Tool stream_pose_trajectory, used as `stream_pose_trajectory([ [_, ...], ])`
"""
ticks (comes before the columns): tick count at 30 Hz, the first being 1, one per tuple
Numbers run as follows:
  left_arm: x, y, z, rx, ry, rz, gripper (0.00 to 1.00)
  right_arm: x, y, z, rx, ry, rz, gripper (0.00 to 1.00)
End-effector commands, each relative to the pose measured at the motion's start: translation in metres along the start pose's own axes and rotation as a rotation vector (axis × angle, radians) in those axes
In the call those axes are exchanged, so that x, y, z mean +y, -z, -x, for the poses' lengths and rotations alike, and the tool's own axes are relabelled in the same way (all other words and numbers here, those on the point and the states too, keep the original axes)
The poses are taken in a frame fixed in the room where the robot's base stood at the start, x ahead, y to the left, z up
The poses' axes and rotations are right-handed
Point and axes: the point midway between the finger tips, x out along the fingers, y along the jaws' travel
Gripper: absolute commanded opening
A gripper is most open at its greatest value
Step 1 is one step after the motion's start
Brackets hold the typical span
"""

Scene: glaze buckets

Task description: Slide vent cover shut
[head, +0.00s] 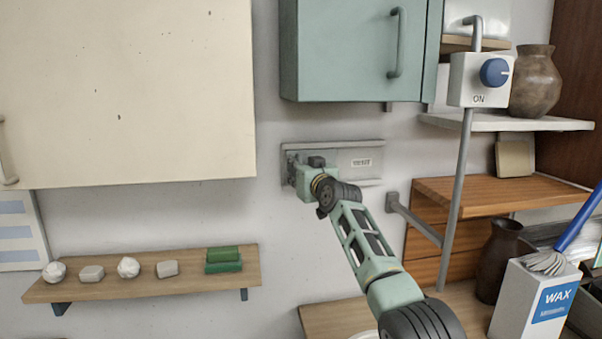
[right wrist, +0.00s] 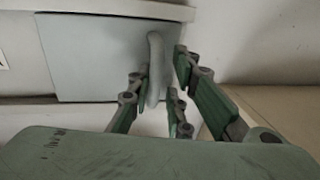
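The vent (head: 372,174) is a long low grey unit on the wall in the head view, with a small printed label on its right part. In the right wrist view the flat grey vent cover (right wrist: 92,62) fills the upper left, with an upright pale handle (right wrist: 155,65) near its right edge. My right gripper (head: 297,170) is at the vent's left end and hides that part in the head view. In the right wrist view its fingers (right wrist: 160,82) stand on both sides of the handle, with a narrow gap visible on the right. My left gripper is out of view.
A cream cabinet (head: 125,95) and a teal cabinet (head: 345,50) hang above. A wooden shelf (head: 140,277) with small lumps and green blocks is lower left. A switch box (head: 480,80) on a grey post stands right, before shelves with a brown vase (head: 535,82).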

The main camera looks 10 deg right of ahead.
Motion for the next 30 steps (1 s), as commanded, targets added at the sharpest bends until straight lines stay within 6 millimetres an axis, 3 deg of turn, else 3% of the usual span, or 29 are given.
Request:
stream_pose_trajectory([
  [11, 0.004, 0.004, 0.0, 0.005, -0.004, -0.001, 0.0, 0.0, -0.001, 0.022, 0.001, 0.003, 0.001, 0.18],
  [30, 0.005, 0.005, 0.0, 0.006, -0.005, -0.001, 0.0, 0.0, -0.001, 0.099, 0.001, 0.0, 0.001, 0.18],
])
